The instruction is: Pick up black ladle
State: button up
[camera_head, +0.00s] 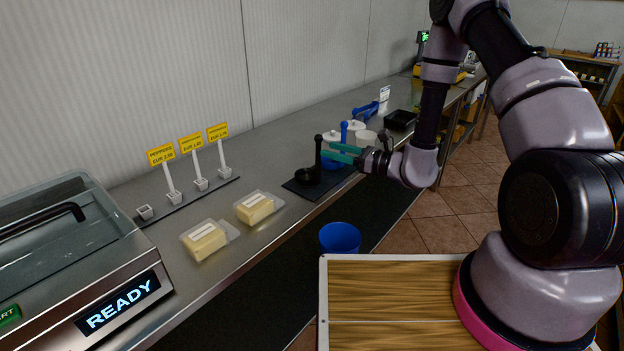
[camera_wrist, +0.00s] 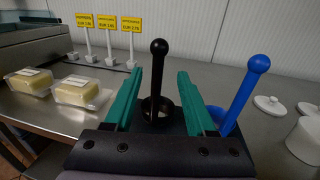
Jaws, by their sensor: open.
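The black ladle (camera_head: 317,158) stands upright on a dark mat (camera_head: 295,187) on the steel counter, its ball-ended handle pointing up. In the wrist view the ladle (camera_wrist: 158,75) rises between the two green fingers. My gripper (camera_head: 338,155) is open around the handle's height, with its fingertips close to the handle in the head view. In the wrist view my gripper (camera_wrist: 160,85) has a finger on each side of the handle, with gaps on both sides.
A blue ladle (camera_wrist: 247,90) stands close to the right of my gripper. A black tray (camera_head: 400,120) stands further along the counter.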

jog(key=x, duration=0.8)
jog(key=shift+a, duration=0.25)
jog(key=shift+s, duration=0.1)
grip_shut()
